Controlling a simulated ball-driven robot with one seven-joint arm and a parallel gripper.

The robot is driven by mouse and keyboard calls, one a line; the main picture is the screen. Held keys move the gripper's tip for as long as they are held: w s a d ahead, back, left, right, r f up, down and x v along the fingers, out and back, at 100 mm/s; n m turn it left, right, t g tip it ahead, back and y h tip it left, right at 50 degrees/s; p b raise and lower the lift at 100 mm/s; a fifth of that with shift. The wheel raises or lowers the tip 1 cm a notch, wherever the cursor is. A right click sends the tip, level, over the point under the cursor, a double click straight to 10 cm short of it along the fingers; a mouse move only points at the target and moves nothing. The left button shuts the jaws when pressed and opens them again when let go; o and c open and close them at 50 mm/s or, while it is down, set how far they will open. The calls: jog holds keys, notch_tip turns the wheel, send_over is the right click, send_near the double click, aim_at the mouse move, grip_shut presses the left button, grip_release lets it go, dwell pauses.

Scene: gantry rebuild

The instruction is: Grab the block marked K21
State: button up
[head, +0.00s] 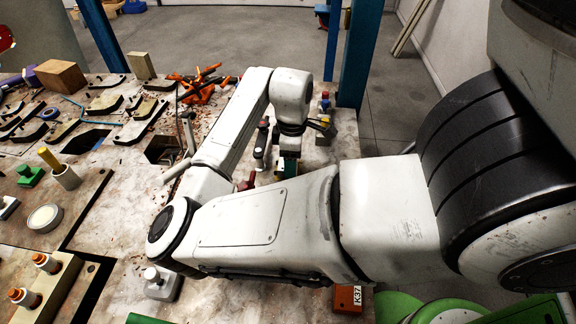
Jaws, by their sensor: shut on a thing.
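My gripper (288,153) points down over the right part of the workbench, beyond my forearm. It is shut on a small teal block (287,167), of which only a part shows above my arm link. No marking on that block can be read from here. An orange block marked K37 (347,299) lies at the near edge of the bench, just below my arm. I can read K21 on nothing in view. My arm hides much of the middle of the bench.
Orange-handled tools (203,85) lie at the back. A blue post (358,55) stands behind the bench at right. A grey knob (161,284) sits near front.

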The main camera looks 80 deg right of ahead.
jog(key=shift+c, duration=0.7)
jog(key=shift+r, duration=0.15)
